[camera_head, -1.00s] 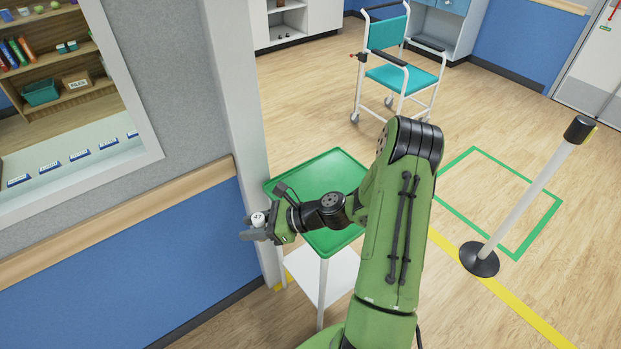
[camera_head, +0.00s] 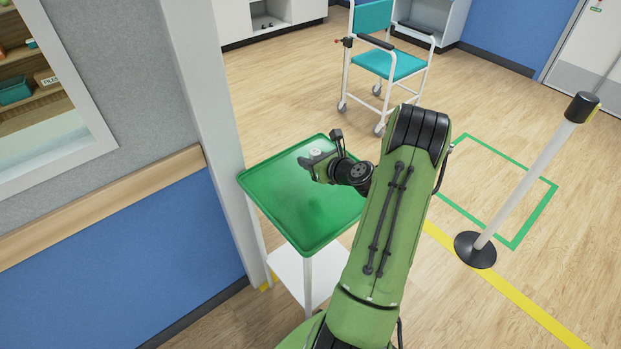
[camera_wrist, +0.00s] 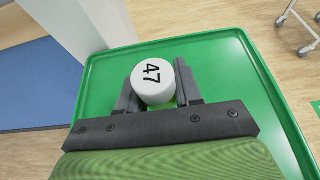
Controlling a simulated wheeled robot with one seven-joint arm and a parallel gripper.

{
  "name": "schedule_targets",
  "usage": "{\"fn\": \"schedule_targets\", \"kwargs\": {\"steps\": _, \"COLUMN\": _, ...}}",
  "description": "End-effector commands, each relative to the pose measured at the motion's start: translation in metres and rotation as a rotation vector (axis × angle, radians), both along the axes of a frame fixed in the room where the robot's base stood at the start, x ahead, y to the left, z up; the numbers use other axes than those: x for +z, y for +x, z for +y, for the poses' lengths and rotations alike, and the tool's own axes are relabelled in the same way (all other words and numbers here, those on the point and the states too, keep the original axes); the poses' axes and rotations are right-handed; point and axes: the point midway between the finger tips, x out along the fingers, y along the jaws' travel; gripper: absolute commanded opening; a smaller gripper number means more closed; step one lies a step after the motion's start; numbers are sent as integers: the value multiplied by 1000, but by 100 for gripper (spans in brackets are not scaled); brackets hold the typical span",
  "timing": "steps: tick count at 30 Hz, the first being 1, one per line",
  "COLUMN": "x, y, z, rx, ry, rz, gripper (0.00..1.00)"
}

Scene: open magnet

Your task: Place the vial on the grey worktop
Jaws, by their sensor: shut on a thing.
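The vial (camera_wrist: 153,80) has a white cap marked 47 and sits between the two fingers of my gripper (camera_wrist: 160,90) in the wrist view. In the head view the vial's pale top (camera_head: 315,152) shows at my gripper (camera_head: 314,160), over the far part of a green tray top. My gripper is shut on the vial. The vial's lower body is mostly hidden beneath its cap, and I cannot tell how far it is above the tray. No worktop that is clearly grey can be made out.
The green tray (camera_head: 270,195) tops a white-legged trolley beside the wall post. A teal wheeled chair (camera_head: 388,65) stands behind it. A barrier post (camera_head: 520,185) stands at right. A wall window (camera_head: 50,95) opens onto shelves at left. Open floor lies around the green floor outline.

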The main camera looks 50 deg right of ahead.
Motion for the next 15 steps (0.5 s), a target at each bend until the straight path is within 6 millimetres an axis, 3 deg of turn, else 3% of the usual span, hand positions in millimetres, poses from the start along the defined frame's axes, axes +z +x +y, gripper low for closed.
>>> {"fn": "schedule_targets", "kwargs": {"steps": 8, "x": -44, "y": 0, "z": 1, "rx": 2, "ry": 1, "rz": -1, "gripper": 4}}
{"fn": "schedule_targets", "kwargs": {"steps": 15, "x": -43, "y": 0, "z": 1, "rx": 2, "ry": -2, "rz": -1, "gripper": 4}}
